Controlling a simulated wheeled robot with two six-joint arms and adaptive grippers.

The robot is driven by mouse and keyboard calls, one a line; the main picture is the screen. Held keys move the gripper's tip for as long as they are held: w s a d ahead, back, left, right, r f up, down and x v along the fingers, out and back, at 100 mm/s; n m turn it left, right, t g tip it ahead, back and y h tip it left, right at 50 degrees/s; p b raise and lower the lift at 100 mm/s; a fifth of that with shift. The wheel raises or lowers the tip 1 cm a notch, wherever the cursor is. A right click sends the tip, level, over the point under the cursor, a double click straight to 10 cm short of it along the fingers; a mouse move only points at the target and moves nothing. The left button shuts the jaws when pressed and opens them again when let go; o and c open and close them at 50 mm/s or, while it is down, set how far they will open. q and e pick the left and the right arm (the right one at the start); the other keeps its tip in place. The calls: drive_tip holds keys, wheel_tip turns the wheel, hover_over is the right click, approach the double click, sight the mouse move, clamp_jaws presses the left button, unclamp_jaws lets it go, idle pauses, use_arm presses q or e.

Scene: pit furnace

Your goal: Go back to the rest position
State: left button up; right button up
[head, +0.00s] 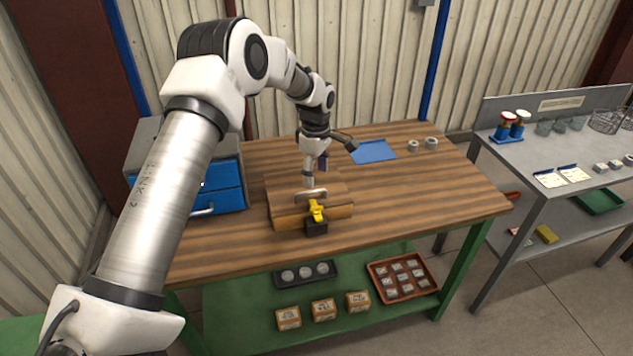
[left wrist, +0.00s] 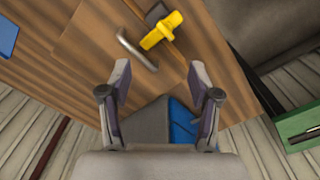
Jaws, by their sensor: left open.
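My left arm reaches in from the left in the head view. Its gripper (head: 315,165) points down over the wooden table (head: 430,190), above and just behind a wooden board or lid with a metal handle (head: 311,194). In the left wrist view my left gripper (left wrist: 161,85) has its two fingers spread apart with nothing between them. The handle (left wrist: 137,50) lies beyond the fingertips, and I see no contact with it. A yellow toggle or clamp (head: 316,211) sits at the board's front edge; it also shows in the left wrist view (left wrist: 160,30). My right gripper is not in view.
A grey and blue drawer cabinet (head: 215,186) stands on the table's left, close to my arm. A blue mat (head: 373,151) and two small rings (head: 431,142) lie at the back right. A grey bench (head: 560,165) stands at right. The table's right part is clear.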

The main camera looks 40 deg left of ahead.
use_arm(q)
drive_tip(key=shift+a+f, duration=0.1)
idle(0.3)
drive_tip(key=s+d+f+m+b, duration=0.2)
drive_tip(key=s+d+f+m, duration=0.3)
drive_tip(key=f, duration=0.6)
drive_tip(key=s+d+f+m+b, duration=0.1)
drive_tip(key=s+d+f+m, duration=0.2)
drive_tip(key=s+d+f, duration=0.5)
drive_tip(key=s+d+f+m+b, duration=0.1)
drive_tip(key=s+f+m, duration=0.2)
drive_tip(key=s, duration=0.5)
drive_tip(key=s+d+f+m+b, duration=0.1)
drive_tip(key=s+f+m, duration=0.2)
drive_tip(key=s, duration=0.5)
drive_tip(key=s+d+f+m+b, duration=0.1)
drive_tip(key=s+f+m, duration=0.3)
drive_tip(key=s, duration=0.5)
drive_tip(key=shift+m, duration=0.4)
drive_tip(key=shift+d, duration=0.1)
